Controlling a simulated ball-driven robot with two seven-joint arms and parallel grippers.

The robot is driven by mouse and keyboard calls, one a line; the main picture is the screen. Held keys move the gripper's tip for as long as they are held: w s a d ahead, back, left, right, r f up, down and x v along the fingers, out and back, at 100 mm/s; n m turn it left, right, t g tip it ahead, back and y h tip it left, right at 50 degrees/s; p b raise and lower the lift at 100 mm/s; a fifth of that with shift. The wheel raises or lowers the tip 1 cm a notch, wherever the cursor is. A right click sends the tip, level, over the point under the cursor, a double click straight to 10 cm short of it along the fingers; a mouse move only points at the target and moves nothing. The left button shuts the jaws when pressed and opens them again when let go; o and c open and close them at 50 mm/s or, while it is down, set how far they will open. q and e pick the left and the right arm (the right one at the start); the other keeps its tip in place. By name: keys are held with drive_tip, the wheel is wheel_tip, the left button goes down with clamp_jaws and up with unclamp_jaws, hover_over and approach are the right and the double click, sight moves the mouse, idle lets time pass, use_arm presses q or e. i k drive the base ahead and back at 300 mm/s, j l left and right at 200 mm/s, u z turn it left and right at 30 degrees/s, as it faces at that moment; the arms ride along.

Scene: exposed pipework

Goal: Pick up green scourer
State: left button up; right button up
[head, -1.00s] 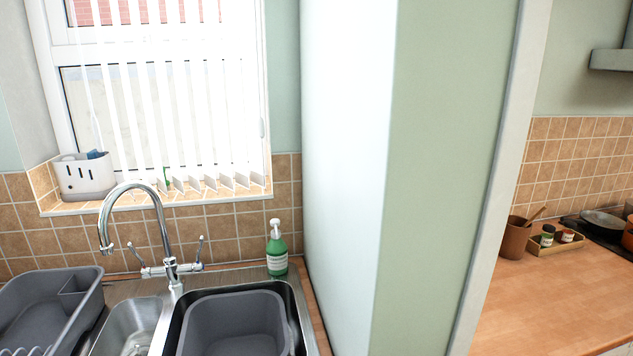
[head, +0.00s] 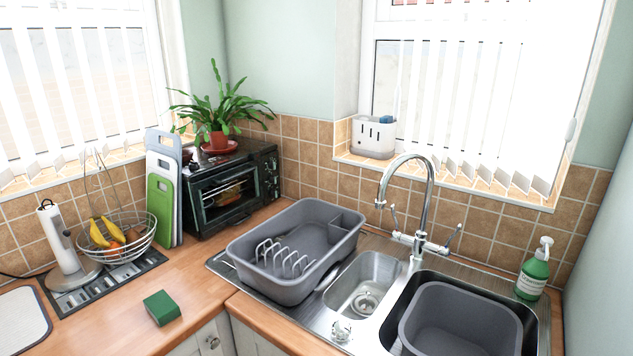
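A green scourer (head: 162,308) lies flat on the wooden worktop near its front edge, at the lower left of the head view. Its top is dark green and its near side looks a lighter green. Nothing covers it, and the worktop right around it is bare. Neither of my grippers shows in the head view.
A grey dish rack (head: 297,250) stands right of the scourer, beside the sink with a grey basin (head: 460,320) and tall tap (head: 420,200). Behind are a toaster oven (head: 230,190), chopping boards (head: 163,195), a wire fruit basket (head: 115,240) and a paper towel stand (head: 62,245).

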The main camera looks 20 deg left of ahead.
sight(161, 307)
drive_tip(key=u, duration=1.5)
drive_tip(key=z, duration=1.85)
drive_tip(key=u, duration=1.4)
